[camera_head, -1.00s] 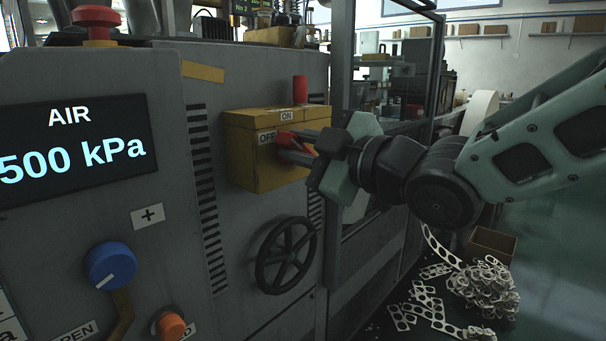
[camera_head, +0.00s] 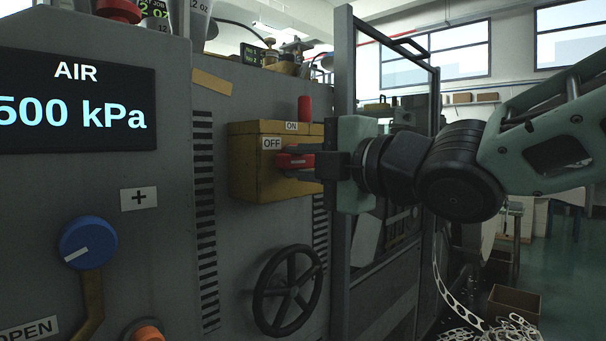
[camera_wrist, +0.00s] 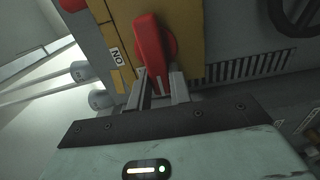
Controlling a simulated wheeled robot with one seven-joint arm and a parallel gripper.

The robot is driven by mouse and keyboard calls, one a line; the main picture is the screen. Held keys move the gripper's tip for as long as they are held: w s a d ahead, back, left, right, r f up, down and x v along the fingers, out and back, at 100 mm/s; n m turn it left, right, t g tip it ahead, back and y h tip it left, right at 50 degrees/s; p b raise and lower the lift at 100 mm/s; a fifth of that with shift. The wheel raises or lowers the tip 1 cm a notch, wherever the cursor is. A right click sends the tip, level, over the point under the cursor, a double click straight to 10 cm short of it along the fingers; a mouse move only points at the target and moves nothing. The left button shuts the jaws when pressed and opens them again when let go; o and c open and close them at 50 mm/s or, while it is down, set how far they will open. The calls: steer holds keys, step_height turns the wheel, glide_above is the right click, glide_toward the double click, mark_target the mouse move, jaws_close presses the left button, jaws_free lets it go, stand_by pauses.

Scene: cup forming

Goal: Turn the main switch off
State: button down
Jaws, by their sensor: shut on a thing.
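The main switch is a yellow box (camera_head: 258,182) on the grey machine front, with a red handle (camera_head: 290,161) on its face. An OFF label (camera_head: 271,143) is left of the handle and an ON label (camera_head: 291,127) is above it. My gripper (camera_head: 306,162) reaches in from the right, its fingers shut on the red handle. In the wrist view, the red handle (camera_wrist: 150,50) runs down between the two fingers (camera_wrist: 161,80), and the ON label (camera_wrist: 116,57) is to its left. The fingers hide part of the handle, and I cannot tell its exact setting.
A black handwheel (camera_head: 288,290) sits below the box. A blue knob (camera_head: 88,243) and an AIR display (camera_head: 75,105) are at the left. A framed glass guard (camera_head: 342,80) stands close behind my gripper. Metal scrap (camera_head: 490,328) and a cardboard box (camera_head: 514,303) lie at lower right.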

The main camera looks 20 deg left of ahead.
steer(key=shift+f, duration=0.1)
stand_by(0.4)
steer(key=c, duration=1.3)
jaws_free()
steer(key=p+v, duration=0.2)
steer(key=v, duration=1.5)
steer(key=shift+d+p, duration=0.2)
steer(key=shift+p, duration=0.1)
